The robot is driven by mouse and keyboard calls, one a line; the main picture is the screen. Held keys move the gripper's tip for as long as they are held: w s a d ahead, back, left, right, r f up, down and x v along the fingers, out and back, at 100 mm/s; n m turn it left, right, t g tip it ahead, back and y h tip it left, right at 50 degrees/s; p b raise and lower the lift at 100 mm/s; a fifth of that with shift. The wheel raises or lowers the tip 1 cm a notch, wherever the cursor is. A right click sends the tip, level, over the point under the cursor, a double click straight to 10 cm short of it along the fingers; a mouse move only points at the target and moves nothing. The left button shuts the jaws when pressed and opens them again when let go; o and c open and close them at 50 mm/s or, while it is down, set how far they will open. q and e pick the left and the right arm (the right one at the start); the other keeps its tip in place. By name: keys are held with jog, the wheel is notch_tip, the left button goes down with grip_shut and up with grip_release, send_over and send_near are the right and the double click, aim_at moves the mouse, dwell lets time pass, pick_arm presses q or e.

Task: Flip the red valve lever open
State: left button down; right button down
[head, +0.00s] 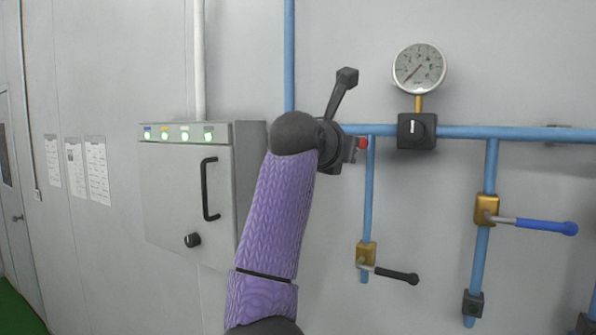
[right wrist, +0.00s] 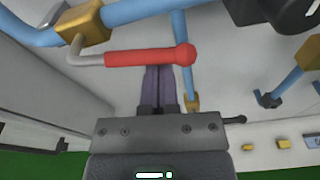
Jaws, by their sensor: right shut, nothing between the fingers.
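The red valve lever (right wrist: 145,57) lies across the upper part of the right wrist view, running right from a bent metal stem and a brass valve body (right wrist: 84,24) on a blue pipe. In the head view only its red tip (head: 362,143) shows; my right gripper (head: 345,150) and forearm hide the rest. In the right wrist view my right gripper (right wrist: 158,72) is shut and empty, with its fingers together and reaching up to the lever's lower edge. The lever covers the fingertips there. I cannot tell whether they touch it. My left gripper is not in view.
A pressure gauge (head: 419,67) sits above the blue pipe (head: 510,133). A black-handled valve (head: 396,275) and a blue-handled valve (head: 545,226) are lower right. A grey control box (head: 180,200) with lit buttons stands left of my arm.

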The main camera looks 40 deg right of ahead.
jog(key=shift+s+r, duration=0.15)
jog(key=shift+r, duration=0.45)
jog(key=shift+d+r, duration=0.1)
jog(key=shift+r, duration=0.05)
notch_tip(320, 180, down, 4)
jog(key=f+b, duration=0.1)
jog(key=b, duration=0.3)
jog(key=r+b+v, duration=0.1)
jog(key=b+v, duration=0.1)
jog(key=v, duration=0.7)
jog(key=shift+a+b, duration=0.2)
jog(key=shift+b, duration=0.15)
jog(key=shift+d, duration=0.1)
